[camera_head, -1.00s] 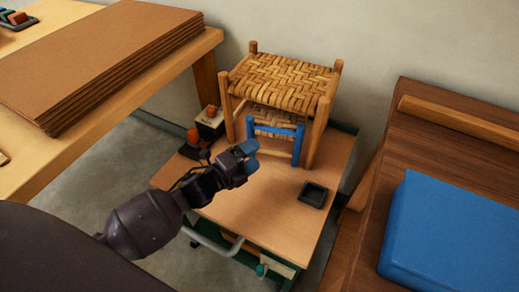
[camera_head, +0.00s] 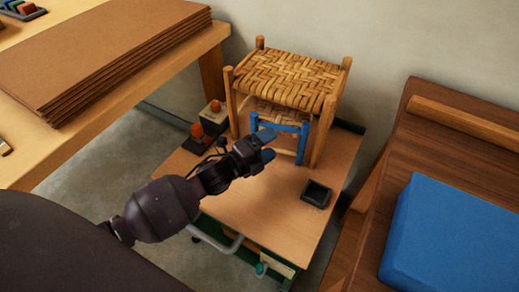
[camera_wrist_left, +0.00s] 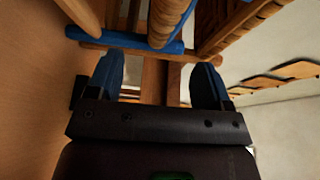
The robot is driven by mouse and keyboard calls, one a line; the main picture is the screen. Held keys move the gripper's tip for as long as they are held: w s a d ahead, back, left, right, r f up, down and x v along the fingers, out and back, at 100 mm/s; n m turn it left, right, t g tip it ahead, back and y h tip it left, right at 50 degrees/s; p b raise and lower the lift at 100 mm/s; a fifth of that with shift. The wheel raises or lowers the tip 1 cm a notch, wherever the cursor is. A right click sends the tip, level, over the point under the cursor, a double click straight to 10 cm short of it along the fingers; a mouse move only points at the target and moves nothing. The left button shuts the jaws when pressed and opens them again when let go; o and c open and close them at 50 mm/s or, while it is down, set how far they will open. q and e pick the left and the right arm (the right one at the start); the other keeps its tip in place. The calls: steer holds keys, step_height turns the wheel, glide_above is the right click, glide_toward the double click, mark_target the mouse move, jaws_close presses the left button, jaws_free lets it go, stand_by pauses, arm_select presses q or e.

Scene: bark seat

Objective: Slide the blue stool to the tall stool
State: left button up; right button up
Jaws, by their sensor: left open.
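The tall stool (camera_head: 290,82) has a light wooden frame and a woven seat, and stands upright at the back of a low wooden platform. The small blue stool (camera_head: 303,146) has blue front legs and a blue rail, and sits low at the tall stool's front, partly beneath its seat. Its rear is hidden. My left gripper (camera_head: 268,144) is open and empty just in front of the blue stool. In the left wrist view, the fingers (camera_wrist_left: 157,82) point towards a blue bar of the stool (camera_wrist_left: 112,40); contact cannot be told. My right gripper is not in view.
A small black tray (camera_head: 316,194) lies right of my gripper on the platform (camera_head: 255,205). Small items with orange knobs (camera_head: 198,131) are at its left edge. A table with stacked brown boards (camera_head: 105,50) stands left; a wooden bench with a blue cushion (camera_head: 452,240) stands right.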

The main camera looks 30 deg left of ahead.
mark_target(286, 135)
arm_select(q)
steer(key=b+x, duration=0.1)
steer(key=x, duration=0.5)
steer(key=shift+w+d+f, duration=0.1)
steer(key=shift+w+d, duration=0.05)
steer(key=shift+w, duration=0.15)
steer(key=shift+w+d, duration=0.1)
steer(key=shift+w, duration=0.15)
steer(key=c, duration=1.3)
steer(key=shift+o, duration=0.2)
steer(key=shift+a, duration=0.7)
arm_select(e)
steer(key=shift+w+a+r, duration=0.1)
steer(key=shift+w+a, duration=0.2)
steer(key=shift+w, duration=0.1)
arm_select(q)
steer(key=o, duration=1.3)
steer(key=shift+w, duration=0.1)
steer(key=shift+c, duration=0.2)
